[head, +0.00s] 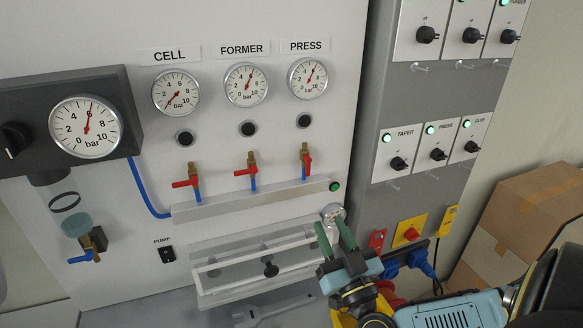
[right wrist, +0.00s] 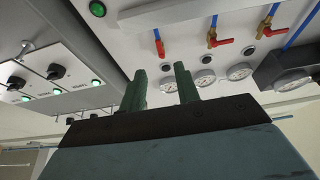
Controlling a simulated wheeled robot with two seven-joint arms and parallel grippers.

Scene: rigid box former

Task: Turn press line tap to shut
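The press line tap (head: 306,160) is the rightmost of three brass taps on the pale panel, below the PRESS gauge (head: 307,78). Its red handle points down, in line with the blue pipe. In the right wrist view, which is upside down, this tap (right wrist: 159,43) is the leftmost one, ahead of the fingers. My right gripper (head: 331,234) is below and slightly right of the tap, apart from it. Its two green fingers also show in the right wrist view (right wrist: 160,80), spread with an empty gap. My left gripper is not in view.
The former tap (head: 252,170) and cell tap (head: 189,182) have handles turned sideways, left of the press tap. A grey ledge (head: 255,199) with a green button (head: 335,186) lies below them. A switch cabinet (head: 425,95) and cardboard boxes (head: 535,215) stand to the right.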

